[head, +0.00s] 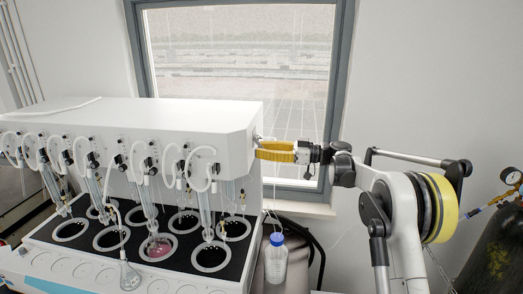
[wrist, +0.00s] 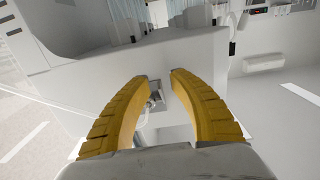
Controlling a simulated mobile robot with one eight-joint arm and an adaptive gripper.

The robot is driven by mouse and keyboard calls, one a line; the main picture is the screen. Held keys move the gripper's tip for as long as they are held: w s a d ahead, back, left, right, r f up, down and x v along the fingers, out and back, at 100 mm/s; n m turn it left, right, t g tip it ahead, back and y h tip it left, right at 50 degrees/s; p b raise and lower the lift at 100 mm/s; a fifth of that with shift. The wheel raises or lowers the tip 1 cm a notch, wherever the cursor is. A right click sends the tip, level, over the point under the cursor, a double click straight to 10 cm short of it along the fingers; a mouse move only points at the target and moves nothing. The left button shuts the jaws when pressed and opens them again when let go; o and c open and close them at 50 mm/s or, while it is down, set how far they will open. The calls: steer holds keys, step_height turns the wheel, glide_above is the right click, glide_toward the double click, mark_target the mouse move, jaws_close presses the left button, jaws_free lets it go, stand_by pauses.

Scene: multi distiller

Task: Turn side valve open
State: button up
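The multi distiller (head: 180,125) is a long white housing above a black deck with round openings. My gripper (head: 257,150) has yellow fingers and reaches the right end face of the housing from the right. In the wrist view my gripper (wrist: 159,77) has its two curved fingers apart. The side valve (wrist: 155,94) shows as a small metallic fitting between the fingers, against the white end panel (wrist: 185,52). I cannot tell whether either finger touches it. In the head view the valve is mostly hidden by the fingers.
A clear bottle with a blue cap (head: 276,262) stands below my gripper, with a thin tube above it. A window (head: 240,60) is behind. A dark gas cylinder with a gauge (head: 497,245) stands at the right. Glassware and hoses hang along the distiller's front.

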jaws_close()
steer(key=shift+s+d+r+h+p, duration=0.1)
steer(key=shift+d+r+h+p, duration=0.15)
steer(key=shift+h+p, duration=0.3)
steer(key=shift+d+r+h+p, duration=0.1)
steer(key=shift+r+h+p, duration=0.25)
steer(key=shift+h+p, duration=0.2)
steer(key=shift+d+g+h+p, duration=0.15)
steer(key=shift+g+h+p, duration=0.35)
steer(key=shift+h, duration=0.4)
